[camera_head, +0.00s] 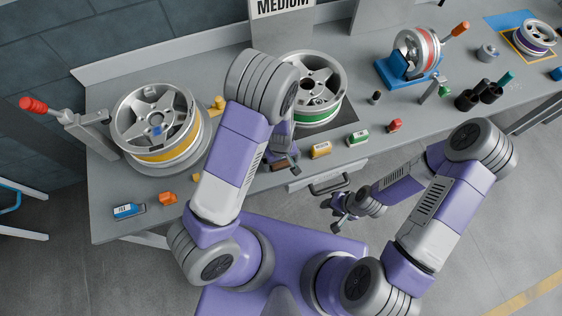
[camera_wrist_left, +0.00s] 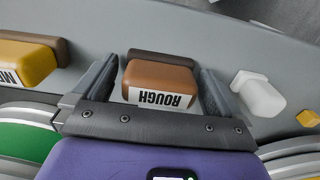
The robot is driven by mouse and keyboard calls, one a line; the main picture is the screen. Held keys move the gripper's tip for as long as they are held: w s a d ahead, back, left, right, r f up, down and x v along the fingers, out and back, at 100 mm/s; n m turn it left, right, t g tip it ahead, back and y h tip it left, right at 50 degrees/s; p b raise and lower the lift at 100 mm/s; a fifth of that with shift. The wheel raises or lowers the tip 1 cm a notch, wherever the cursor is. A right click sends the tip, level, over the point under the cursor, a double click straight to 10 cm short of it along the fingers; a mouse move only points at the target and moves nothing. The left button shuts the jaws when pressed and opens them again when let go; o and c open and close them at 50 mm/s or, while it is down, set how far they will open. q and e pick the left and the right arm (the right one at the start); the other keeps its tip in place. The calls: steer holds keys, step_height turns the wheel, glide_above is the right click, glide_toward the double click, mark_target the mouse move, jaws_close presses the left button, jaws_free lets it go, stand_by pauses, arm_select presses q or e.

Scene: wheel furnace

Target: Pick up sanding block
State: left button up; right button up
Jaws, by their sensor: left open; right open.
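A brown sanding block (camera_wrist_left: 160,80) with a white label reading ROUGH lies on the workbench, between the open fingers of my left gripper (camera_wrist_left: 157,92) in the left wrist view. The fingers stand on either side with small gaps. In the head view the brown block (camera_head: 279,165) is partly hidden beside my left gripper (camera_head: 287,163). A yellow block (camera_head: 321,150) sits to its right; it also shows in the left wrist view (camera_wrist_left: 24,64) with a partly cut-off label. A green block (camera_head: 358,137) lies further right. My right gripper (camera_head: 343,215) is open and empty, off the bench's front edge.
A yellow-banded wheel (camera_head: 157,125) stands at the left and a green-banded wheel (camera_head: 310,85) behind the blocks. A red object (camera_head: 394,125), black cups (camera_head: 467,100), an orange piece (camera_head: 168,198) and a blue labelled item (camera_head: 129,211) are on the bench (camera_head: 228,85). A drawer handle (camera_head: 329,183) sticks out in front.

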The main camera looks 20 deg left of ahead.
arm_select(q)
steer(key=shift+f, duration=0.15)
steer(key=shift+c, duration=0.8)
steer(key=c, duration=0.9)
step_height(320, 180, up, 10)
steer(key=p, duration=0.2)
steer(key=shift+p, duration=0.3)
